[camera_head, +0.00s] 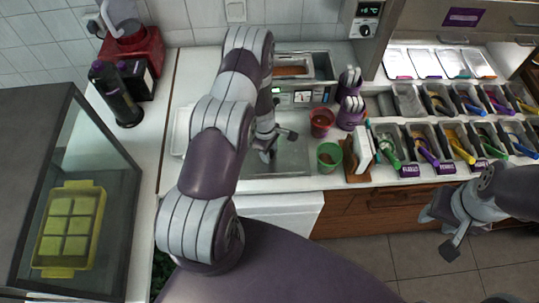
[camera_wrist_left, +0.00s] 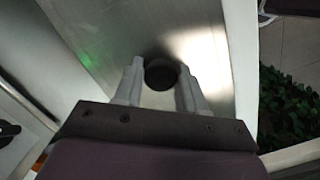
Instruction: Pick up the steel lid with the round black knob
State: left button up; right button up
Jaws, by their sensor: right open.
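The steel lid (camera_head: 292,160) is a flat, shiny sheet set in the counter in the head view. It also fills much of the left wrist view (camera_wrist_left: 105,35). Its round black knob (camera_wrist_left: 160,73) shows between the fingertips of my left gripper (camera_wrist_left: 160,78), with a finger on either side and narrow gaps. In the head view my left gripper (camera_head: 276,146) is over the lid, fingers spread, and the knob cannot be made out. Whether the fingers are level with the knob is unclear. My right gripper (camera_head: 440,232) is open and empty, in front of the counter at the right.
A red cup (camera_head: 321,122) and a green cup (camera_head: 329,157) stand right of the lid. A wooden stand with a white device (camera_head: 361,152) is beside them. Rows of topping bins (camera_head: 446,139) fill the right. A glass case (camera_head: 110,220) stands at the left.

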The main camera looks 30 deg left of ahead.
pick_arm(q)
jog(key=c, duration=0.5)
jog(key=shift+a+r, duration=0.1)
jog(key=shift+a, duration=0.05)
grip_shut()
jog(key=shift+r, duration=0.1)
